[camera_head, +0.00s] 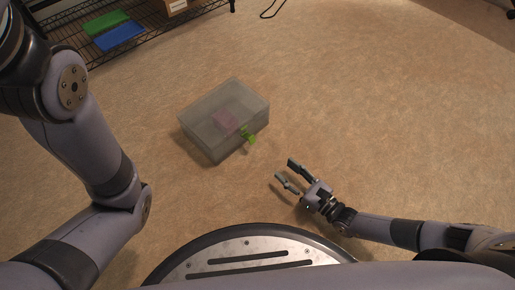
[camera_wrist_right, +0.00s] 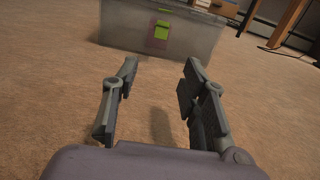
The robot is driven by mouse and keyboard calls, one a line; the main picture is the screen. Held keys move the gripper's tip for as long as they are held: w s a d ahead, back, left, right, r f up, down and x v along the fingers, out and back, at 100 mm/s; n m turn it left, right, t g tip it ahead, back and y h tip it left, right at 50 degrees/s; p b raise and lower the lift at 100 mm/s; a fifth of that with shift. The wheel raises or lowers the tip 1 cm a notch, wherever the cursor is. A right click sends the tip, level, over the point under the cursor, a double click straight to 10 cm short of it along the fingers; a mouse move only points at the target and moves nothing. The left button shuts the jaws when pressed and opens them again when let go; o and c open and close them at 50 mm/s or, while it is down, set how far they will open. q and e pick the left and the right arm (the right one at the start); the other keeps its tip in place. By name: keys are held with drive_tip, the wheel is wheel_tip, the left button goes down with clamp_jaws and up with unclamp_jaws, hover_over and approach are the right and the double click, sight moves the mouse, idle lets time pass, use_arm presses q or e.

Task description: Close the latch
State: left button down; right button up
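A see-through grey box (camera_head: 212,112) with a lid sits on the floor in the middle of the head view. A green latch (camera_head: 247,134) is on its front side and looks to stick outward. In the right wrist view the box (camera_wrist_right: 120,29) stands ahead and its green latch (camera_wrist_right: 161,31) faces me. My right gripper (camera_head: 284,170) is open and empty, a short way in front of the latch and apart from it. Its spread fingers show in the right wrist view (camera_wrist_right: 158,85). A pinkish thing (camera_head: 225,122) shows dimly inside the box. My left gripper is out of view.
A black wire shelf (camera_head: 140,38) at the back left holds a green bin (camera_head: 104,22) and a blue bin (camera_head: 119,36). A cardboard box (camera_head: 178,6) is beside them. The carpet (camera_head: 370,110) right of the grey box is clear.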

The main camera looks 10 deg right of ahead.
drive_tip(key=b, duration=0.5)
approach(249, 138)
drive_tip(key=w+a+f, duration=0.1)
drive_tip(key=w+f, duration=0.1)
drive_tip(key=w, duration=0.1)
drive_tip(key=w+a+f, duration=0.1)
drive_tip(key=w, duration=0.1)
drive_tip(key=shift+a, duration=0.3)
drive_tip(key=shift+w+a+r, duration=0.15)
drive_tip(key=shift+w+a, duration=0.3)
drive_tip(key=shift+w, duration=0.1)
drive_tip(key=shift+c, duration=0.2)
clamp_jaws()
